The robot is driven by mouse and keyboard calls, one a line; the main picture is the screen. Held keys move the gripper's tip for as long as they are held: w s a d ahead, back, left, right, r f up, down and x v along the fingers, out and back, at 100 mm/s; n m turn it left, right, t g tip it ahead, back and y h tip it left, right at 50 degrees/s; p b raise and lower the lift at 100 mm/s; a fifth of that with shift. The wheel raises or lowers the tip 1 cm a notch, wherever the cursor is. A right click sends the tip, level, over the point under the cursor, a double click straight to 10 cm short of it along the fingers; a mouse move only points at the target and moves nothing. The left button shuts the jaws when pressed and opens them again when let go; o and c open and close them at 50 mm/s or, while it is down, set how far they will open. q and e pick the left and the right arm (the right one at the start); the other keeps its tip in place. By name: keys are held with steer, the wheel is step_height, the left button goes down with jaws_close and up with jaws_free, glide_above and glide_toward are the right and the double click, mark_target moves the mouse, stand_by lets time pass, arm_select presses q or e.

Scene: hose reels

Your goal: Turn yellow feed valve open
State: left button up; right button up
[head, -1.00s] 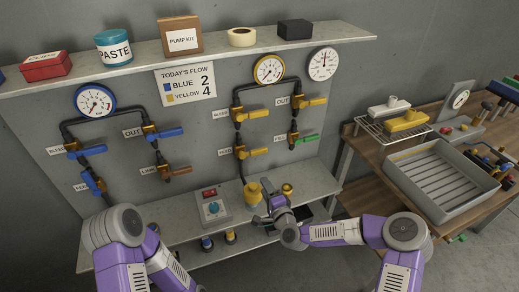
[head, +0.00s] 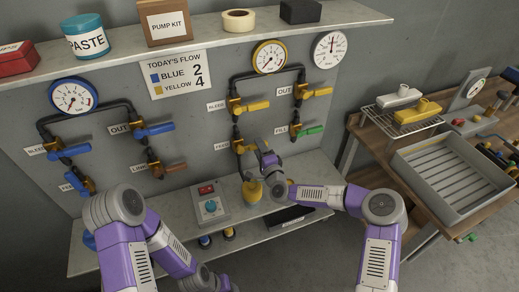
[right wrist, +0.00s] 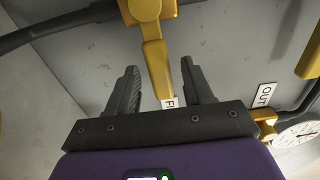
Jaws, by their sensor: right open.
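The yellow feed valve (head: 238,147) is on the lower left of the yellow pipe loop, beside its FEED label (head: 222,146). My right gripper (head: 260,146) is at this valve and hides most of its handle in the head view. In the right wrist view the yellow handle (right wrist: 157,68) lies between the two spread fingers of the open right gripper (right wrist: 163,83), with a gap on both sides. The left arm shows at the lower left of the head view, but its gripper cannot be made out.
The yellow bleed valve (head: 250,106) is just above, and the green-handled fill valve (head: 309,130) is to the right. A control box (head: 209,204) stands on the lower shelf (head: 290,180). A grey tray (head: 446,176) is on the right bench.

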steer(key=shift+w+a, duration=0.1)
steer(key=shift+w, duration=0.2)
jaws_close()
